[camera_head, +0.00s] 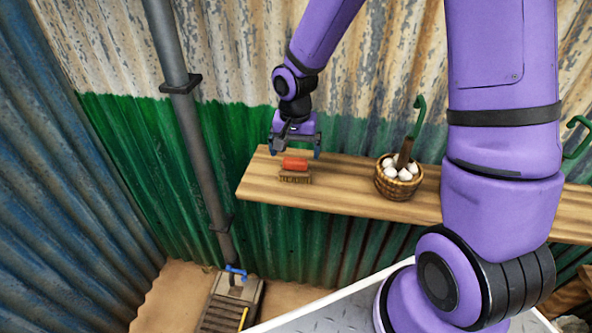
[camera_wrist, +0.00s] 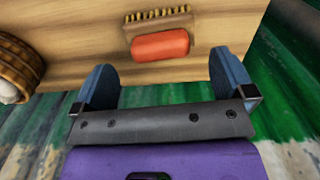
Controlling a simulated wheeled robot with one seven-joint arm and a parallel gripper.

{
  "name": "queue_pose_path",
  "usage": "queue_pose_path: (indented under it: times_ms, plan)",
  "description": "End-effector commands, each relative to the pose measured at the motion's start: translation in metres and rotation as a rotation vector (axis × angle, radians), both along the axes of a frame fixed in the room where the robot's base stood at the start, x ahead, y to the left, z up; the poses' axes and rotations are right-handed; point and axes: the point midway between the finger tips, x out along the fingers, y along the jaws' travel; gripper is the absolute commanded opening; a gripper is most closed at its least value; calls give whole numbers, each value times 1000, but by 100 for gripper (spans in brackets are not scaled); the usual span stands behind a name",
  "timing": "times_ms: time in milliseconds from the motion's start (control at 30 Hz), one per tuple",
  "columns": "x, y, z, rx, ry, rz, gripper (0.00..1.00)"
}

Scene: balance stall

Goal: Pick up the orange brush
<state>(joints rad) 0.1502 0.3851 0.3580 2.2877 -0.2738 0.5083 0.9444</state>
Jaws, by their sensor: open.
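The orange brush (camera_head: 295,164) lies near the left end of a wooden wall shelf, with its bristles toward the shelf's front edge. In the wrist view the brush (camera_wrist: 160,45) shows its orange back and a row of tan bristles. My gripper (camera_head: 294,148) is at the shelf, just behind and above the brush. In the wrist view my gripper (camera_wrist: 162,80) is open, its two blue fingers wide apart and pointing toward the brush. The brush lies ahead of the gap between the fingertips, and nothing is between the fingers.
The wooden shelf (camera_head: 340,191) runs along a corrugated wall. A wicker basket (camera_head: 398,188) of white egg-like things stands to the right of the brush, with clear shelf between. A grey pipe (camera_head: 190,130) runs down the wall at left, above a blue tap (camera_head: 236,271).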

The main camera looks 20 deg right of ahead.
Motion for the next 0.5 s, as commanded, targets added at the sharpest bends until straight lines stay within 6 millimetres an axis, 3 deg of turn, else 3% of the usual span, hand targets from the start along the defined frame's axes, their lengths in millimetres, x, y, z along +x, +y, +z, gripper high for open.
queue_pose_path:
  times_ms: [167, 500]
  plan:
    - [0, 0, -10, 0, 1, 1, 100]
    - [-1, 0, -50, 0, 0, 2, 100]
